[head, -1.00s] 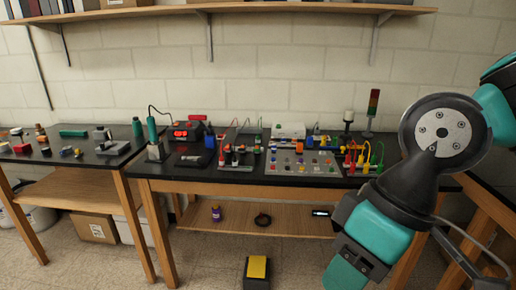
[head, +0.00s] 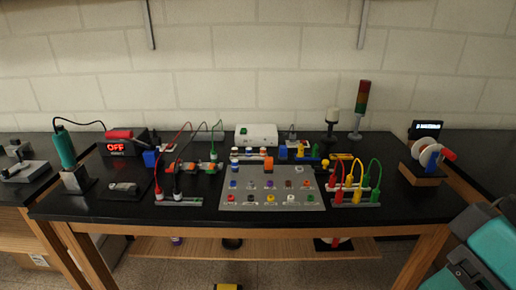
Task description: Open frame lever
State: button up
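I cannot single out the frame lever with certainty at this size. Rails with small orange-and-grey parts (head: 207,168) stand left of the panel on the black bench, with red, black and green leads plugged in near them. Part of my teal arm shows at the lower right. My gripper is outside the view.
A soldering iron in its stand (head: 66,160) and a station with a red OFF display (head: 118,147) are at the left. A white box (head: 257,136), a signal tower (head: 360,106) and a spool holder (head: 424,174) stand at the back and right. The bench's front strip is mostly clear.

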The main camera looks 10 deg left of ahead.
aim_at(211, 170)
jog(key=z, duration=0.1)
jog(key=i, duration=0.8)
jog(key=u, duration=0.85)
jog(key=i, duration=1)
jog(key=u, duration=0.85)
